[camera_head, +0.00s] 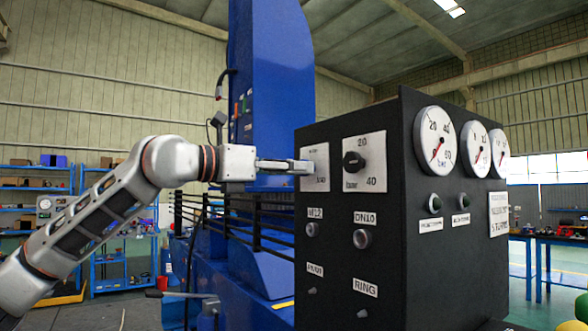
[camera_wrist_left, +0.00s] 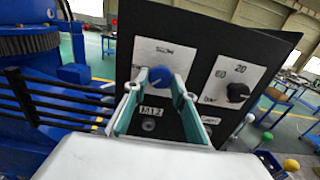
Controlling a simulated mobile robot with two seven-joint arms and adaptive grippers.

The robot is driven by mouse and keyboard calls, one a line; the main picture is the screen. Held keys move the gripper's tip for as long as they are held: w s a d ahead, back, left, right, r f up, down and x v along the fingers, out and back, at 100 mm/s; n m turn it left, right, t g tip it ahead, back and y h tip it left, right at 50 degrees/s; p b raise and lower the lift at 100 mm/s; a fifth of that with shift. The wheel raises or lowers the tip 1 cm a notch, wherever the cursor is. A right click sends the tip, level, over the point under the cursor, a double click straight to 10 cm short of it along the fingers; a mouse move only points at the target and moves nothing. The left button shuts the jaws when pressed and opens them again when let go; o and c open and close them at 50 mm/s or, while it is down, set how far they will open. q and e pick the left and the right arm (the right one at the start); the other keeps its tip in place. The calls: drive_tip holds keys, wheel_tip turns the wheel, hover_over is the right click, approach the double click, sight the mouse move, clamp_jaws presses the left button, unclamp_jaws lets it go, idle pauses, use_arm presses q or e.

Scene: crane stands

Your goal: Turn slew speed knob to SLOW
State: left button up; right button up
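The blue knob (camera_wrist_left: 160,78) sits on a white plate (camera_wrist_left: 152,54) at the upper left of the black control panel in the left wrist view. The lettering on that plate is too small to read surely. My left gripper (camera_wrist_left: 160,82) has one finger on each side of this knob, very close to it; I cannot tell whether both touch. In the head view my left gripper (camera_head: 306,166) reaches the left plate (camera_head: 316,160) from the left and hides the knob. My right gripper is in neither view.
A black knob (camera_head: 353,162) on its own plate is just right of my gripper. Lamps, labels and round gauges (camera_head: 435,141) cover the dark box. Black railing bars and a blue column (camera_head: 270,80) stand close behind my left gripper.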

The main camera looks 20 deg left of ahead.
use_arm(q)
drive_tip(key=shift+n, duration=0.3)
drive_tip(key=n, duration=2.6)
drive_tip(key=shift+r, duration=0.2)
drive_tip(key=shift+n, duration=0.3)
drive_tip(key=o, duration=1.1)
